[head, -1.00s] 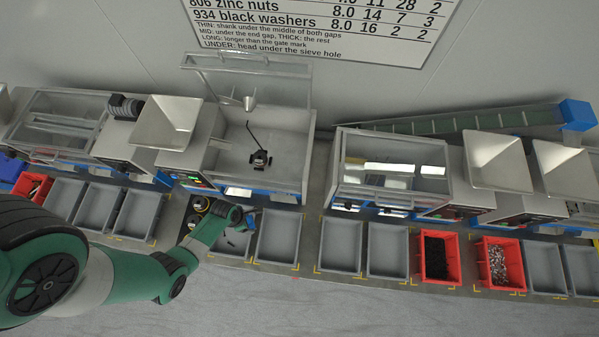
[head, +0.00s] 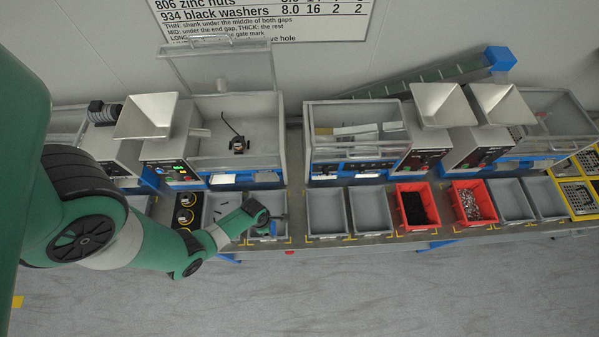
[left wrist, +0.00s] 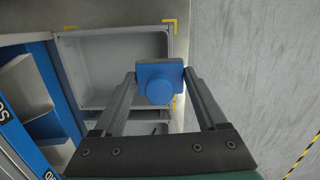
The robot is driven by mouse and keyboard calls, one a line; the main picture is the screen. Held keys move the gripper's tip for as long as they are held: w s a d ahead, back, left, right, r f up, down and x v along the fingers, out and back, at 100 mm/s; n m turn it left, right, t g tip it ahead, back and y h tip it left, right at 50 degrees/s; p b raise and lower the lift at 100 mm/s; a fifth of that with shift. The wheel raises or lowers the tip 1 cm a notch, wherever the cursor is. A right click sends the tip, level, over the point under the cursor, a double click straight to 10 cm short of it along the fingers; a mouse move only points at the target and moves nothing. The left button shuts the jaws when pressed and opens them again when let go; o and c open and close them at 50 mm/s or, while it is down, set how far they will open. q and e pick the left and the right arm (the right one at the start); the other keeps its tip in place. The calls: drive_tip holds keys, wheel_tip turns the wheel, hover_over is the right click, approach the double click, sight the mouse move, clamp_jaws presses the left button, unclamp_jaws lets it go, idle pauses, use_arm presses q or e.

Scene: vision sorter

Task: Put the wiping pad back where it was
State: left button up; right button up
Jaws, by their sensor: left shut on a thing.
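The wiping pad is a blue square block with a round knob, held between the two fingers of my left gripper (left wrist: 158,88) in the left wrist view. My left gripper is shut on the pad (left wrist: 157,82). In the head view my left gripper (head: 272,224) is over the front part of an empty grey bin (head: 270,198), with a bit of the blue pad (head: 273,230) showing at its tip. In the left wrist view the pad overlaps the edge of a grey bin (left wrist: 100,35); its height above it is hard to tell. My right gripper is not in view.
A grey bin with dark pieces (head: 215,203) lies left of the gripper, beside a dark holder with yellow-ringed round things (head: 185,208). Empty grey bins (head: 325,208) and a red bin of black parts (head: 431,222) stand to the right. Sorting machines (head: 237,150) line the back.

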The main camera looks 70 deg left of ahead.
use_arm(q)
drive_tip(key=b, duration=0.4)
approach(299, 220)
drive_tip(key=s+d+r, duration=0.1)
drive_tip(key=s+r, duration=0.1)
drive_tip(key=s, duration=0.2)
drive_tip(key=w+f+b, duration=0.1)
drive_tip(key=f+b, duration=0.1)
drive_tip(key=b, duration=0.1)
drive_tip(key=w+f+b, duration=0.1)
drive_tip(key=b, duration=0.1)
drive_tip(key=shift+w+a+f, duration=0.25)
drive_tip(key=shift+w+f, duration=0.05)
drive_tip(key=shift+f, duration=0.05)
drive_tip(key=shift+w+a+f+b, duration=0.15)
drive_tip(key=shift+w+f+b, duration=0.15)
drive_tip(key=shift+w, duration=0.2)
drive_tip(key=f+b, duration=0.2)
drive_tip(key=w+f+b, duration=0.1)
drive_tip(key=b, duration=0.1)
drive_tip(key=shift+a+f, duration=0.15)
drive_tip(key=shift+f, duration=0.25)
drive_tip(key=shift+s+f+b, duration=0.15)
drive_tip(key=shift+f+b, duration=0.1)
drive_tip(key=shift+b, duration=0.1)
drive_tip(key=shift+r, duration=0.2)
